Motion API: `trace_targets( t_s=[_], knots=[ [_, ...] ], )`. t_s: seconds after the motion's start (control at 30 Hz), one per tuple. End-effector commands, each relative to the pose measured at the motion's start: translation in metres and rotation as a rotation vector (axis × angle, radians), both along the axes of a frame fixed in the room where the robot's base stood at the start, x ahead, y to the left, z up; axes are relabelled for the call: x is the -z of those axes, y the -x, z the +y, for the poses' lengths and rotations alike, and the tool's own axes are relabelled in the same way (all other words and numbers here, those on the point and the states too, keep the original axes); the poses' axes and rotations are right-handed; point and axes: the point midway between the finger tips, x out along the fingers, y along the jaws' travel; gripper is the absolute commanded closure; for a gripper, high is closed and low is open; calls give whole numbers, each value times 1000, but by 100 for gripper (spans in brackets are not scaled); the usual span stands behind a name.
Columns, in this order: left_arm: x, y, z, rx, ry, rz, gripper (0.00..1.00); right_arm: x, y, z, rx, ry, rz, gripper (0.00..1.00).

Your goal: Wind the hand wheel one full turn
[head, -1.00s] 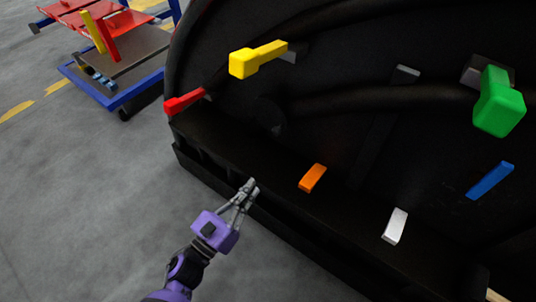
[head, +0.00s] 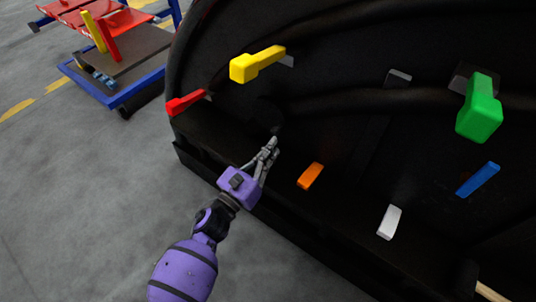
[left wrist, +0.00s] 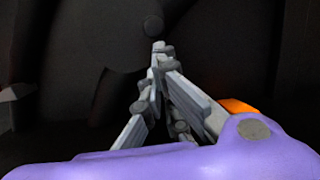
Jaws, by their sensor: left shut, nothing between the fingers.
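A dark round shape that looks like the hand wheel (head: 263,112) is on the black nosecone, hard to make out against it. A small dark round knob (left wrist: 153,25) shows just beyond my fingertips in the left wrist view. My left gripper (head: 272,143) is shut and empty, its fingers pointing up toward the wheel's lower edge. In the left wrist view the fingertips (left wrist: 159,46) are close below the knob; I cannot tell whether they touch it. My right gripper is not in view.
Around the wheel, the nosecone carries a red handle (head: 186,102), yellow handle (head: 256,64), orange handle (head: 310,175), white handle (head: 389,222), blue handle (head: 478,179) and green handle (head: 479,107). A blue-framed cart (head: 130,94) stands back left. Floor at left is clear.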

Motion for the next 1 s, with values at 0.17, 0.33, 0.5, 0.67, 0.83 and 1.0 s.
trace_targets(
  t_s=[0.17, 0.33, 0.5, 0.67, 0.83, 1.0],
  knots=[
    [0, 0, 0, 0, 0, 1, 100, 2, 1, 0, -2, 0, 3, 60],
    [-2, 0, 0, -1, 7, 5, 100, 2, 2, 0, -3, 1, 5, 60],
    [-14, 3, -5, -1, 84, 58, 100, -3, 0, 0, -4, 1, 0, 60],
    [-15, 4, -6, -2, 121, 89, 100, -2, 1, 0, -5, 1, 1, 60],
    [-15, 4, -6, -1, 121, 88, 100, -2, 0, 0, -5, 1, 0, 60],
    [-13, 4, -5, -1, 120, 88, 100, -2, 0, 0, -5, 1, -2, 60]
  ],
)
